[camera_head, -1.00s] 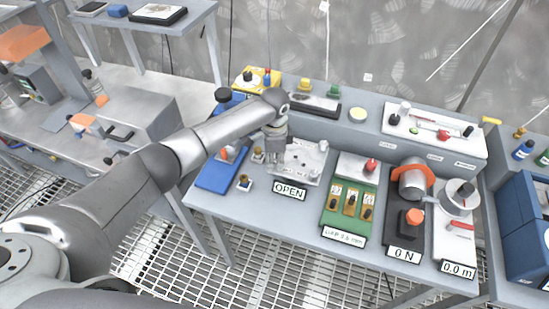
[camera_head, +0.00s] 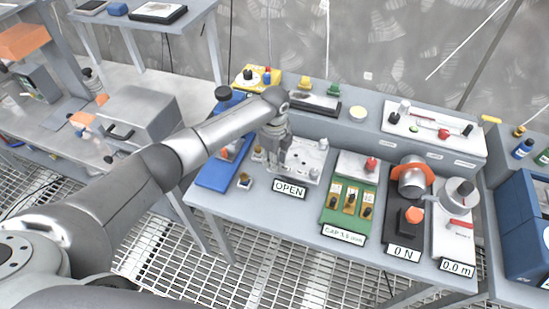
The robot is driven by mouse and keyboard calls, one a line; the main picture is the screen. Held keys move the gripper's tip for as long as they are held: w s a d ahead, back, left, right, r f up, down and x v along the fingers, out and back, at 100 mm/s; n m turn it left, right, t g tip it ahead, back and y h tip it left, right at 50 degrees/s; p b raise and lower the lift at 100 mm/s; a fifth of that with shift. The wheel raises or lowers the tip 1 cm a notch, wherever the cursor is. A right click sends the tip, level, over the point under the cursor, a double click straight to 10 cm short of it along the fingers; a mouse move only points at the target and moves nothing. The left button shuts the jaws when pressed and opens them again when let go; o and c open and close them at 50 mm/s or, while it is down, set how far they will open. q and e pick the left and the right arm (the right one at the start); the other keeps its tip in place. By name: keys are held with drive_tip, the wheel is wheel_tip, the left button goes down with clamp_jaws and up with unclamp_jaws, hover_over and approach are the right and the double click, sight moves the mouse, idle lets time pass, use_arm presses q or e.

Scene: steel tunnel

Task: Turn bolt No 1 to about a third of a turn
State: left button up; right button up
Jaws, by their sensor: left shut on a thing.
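A light grey plate (camera_head: 301,170) with several small bolts (camera_head: 323,144) lies on the bench behind a sign reading OPEN (camera_head: 290,188). My left gripper (camera_head: 279,143) points down at the plate's left edge. It is shut on a bolt there, which its fingers hide. I cannot read any bolt numbers, so I cannot tell which bolt it is or how far it is turned. My right gripper is not in view.
A blue tray (camera_head: 216,178) and small brass-coloured pieces (camera_head: 244,180) lie left of the plate. A green board (camera_head: 342,220), a device labelled 0 N (camera_head: 404,252) and a crank unit labelled 0.0 m (camera_head: 457,267) stand to the right. The bench front (camera_head: 264,207) has a bare strip.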

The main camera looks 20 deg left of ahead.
use_arm(q)
drive_tip(key=shift+w+r, duration=0.1)
idle(0.4)
drive_tip(key=o, duration=1)
drive_tip(key=shift+o, duration=0.2)
drive_tip(key=shift+r, duration=0.15)
wheel_tip(320, 180, up, 12)
drive_tip(key=shift+f, duration=0.2)
